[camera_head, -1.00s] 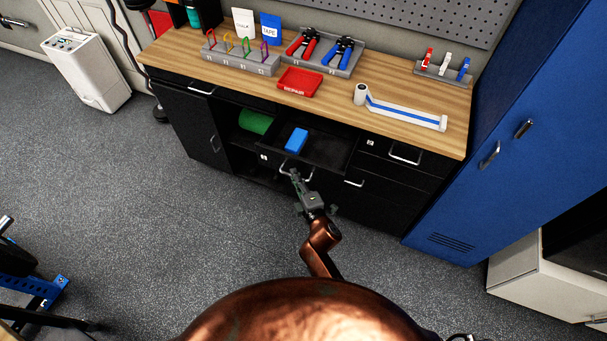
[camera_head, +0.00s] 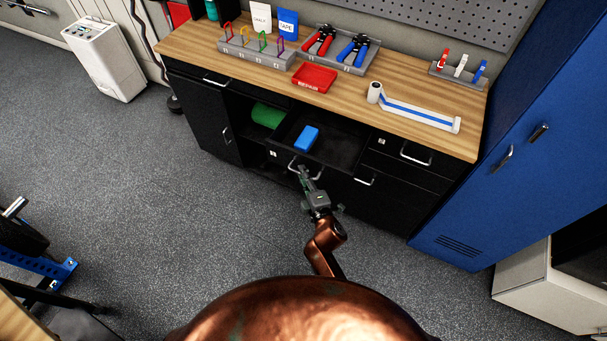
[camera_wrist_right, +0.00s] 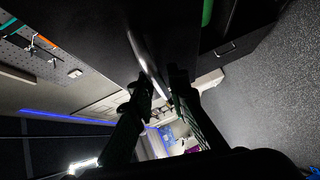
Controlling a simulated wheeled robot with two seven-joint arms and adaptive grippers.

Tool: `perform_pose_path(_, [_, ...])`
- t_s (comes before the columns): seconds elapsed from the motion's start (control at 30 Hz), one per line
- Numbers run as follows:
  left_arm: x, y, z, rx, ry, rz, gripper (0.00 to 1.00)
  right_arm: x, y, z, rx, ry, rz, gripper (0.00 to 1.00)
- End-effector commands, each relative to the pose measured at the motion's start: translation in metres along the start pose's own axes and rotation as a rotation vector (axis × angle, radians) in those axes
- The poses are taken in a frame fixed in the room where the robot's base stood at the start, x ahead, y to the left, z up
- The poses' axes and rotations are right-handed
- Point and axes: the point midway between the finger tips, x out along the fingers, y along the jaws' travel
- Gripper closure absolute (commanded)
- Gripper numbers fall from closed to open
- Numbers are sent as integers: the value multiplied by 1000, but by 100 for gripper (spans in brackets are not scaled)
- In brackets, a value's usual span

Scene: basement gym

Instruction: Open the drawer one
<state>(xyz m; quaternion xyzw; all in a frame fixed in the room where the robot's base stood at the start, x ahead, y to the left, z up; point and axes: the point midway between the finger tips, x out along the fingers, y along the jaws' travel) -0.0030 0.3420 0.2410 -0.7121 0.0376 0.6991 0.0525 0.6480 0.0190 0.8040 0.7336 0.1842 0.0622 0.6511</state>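The black drawer (camera_head: 345,150) under the wooden worktop is pulled out, with a blue block (camera_head: 306,138) inside. A small white label (camera_head: 273,154) is on its front, too small to read. My right gripper (camera_head: 304,177) is at the curved metal handle (camera_head: 292,167) of this drawer. In the right wrist view the handle (camera_wrist_right: 146,58) runs between the two dark fingers of my right gripper (camera_wrist_right: 160,88), which look closed around it. My left gripper is not in view.
The worktop (camera_head: 215,62) carries a red tray (camera_head: 314,78), pliers, a lock rack (camera_head: 257,52) and a white-blue roll (camera_head: 418,112). Closed drawers (camera_head: 405,165) are at the right, beside a blue locker (camera_head: 500,190).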

Motion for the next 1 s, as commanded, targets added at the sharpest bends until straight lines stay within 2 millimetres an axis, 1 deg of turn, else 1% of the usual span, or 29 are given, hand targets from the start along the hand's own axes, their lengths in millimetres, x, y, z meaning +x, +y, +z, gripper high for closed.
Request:
perform_pose_path(0.07, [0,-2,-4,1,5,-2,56,-4,0,1,0,-2,0,85])
perform_pose_path(0.17, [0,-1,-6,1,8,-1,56,-16,-1,2,-1,-3,-1,85])
perform_pose_path(0.27, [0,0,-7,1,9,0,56,-34,-1,1,0,-1,-1,85])
perform_pose_path(0.5, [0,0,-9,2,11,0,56,-85,-1,1,0,-2,-2,85])
perform_pose_path(0.6, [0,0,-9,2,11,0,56,-101,-2,1,0,-2,-2,85])
perform_pose_path(0.7, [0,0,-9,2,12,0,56,-112,-1,1,0,-2,-2,85])
perform_pose_path(0.8, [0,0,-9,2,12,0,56,-118,0,1,0,-1,-1,85])
perform_pose_path(1.0, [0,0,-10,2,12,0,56,-120,0,0,0,-1,-1,85])
